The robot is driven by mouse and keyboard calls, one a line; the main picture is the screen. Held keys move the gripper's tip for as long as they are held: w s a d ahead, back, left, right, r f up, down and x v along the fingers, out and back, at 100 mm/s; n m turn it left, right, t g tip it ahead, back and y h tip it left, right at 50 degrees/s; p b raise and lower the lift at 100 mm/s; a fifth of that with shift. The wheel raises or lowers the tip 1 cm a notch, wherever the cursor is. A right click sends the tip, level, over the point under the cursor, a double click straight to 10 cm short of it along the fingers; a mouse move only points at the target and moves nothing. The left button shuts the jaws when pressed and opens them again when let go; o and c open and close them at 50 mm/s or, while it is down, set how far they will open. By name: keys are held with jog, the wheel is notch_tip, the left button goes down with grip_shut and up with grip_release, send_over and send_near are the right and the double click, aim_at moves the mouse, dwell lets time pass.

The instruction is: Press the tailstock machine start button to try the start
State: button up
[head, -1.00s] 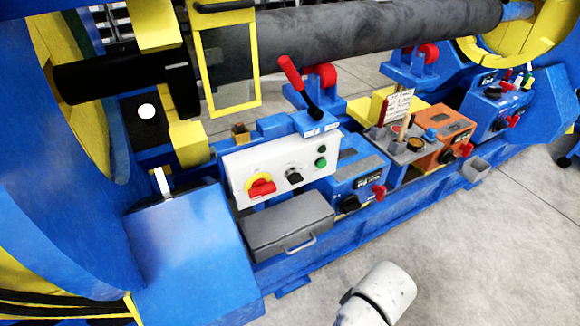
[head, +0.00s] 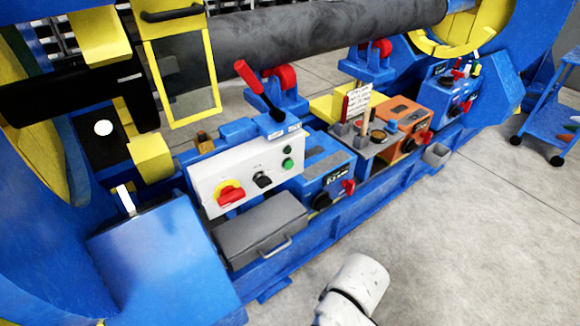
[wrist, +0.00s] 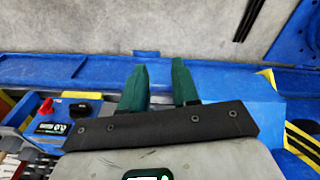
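The near white control panel (head: 246,172) carries a red rotary switch on yellow (head: 229,192), a black knob (head: 263,180) and two green buttons (head: 288,158). The far blue control box (head: 450,92) at the right end has small coloured controls on top and a red knob on its front. Button labels are too small to read, so I cannot tell which is the tailstock start button. My gripper (wrist: 160,80) shows only in the wrist view, its two green fingers apart and empty. A blue box with black and red knobs (wrist: 64,108) shows left of them.
A red-handled lever (head: 258,90) stands behind the white panel. A grey lidded box (head: 262,228) sits in front. An orange box (head: 405,118) and a handwritten sign (head: 358,100) stand further right. A blue cart (head: 553,115) is at far right.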

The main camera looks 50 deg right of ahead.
grip_shut()
dwell(1.4)
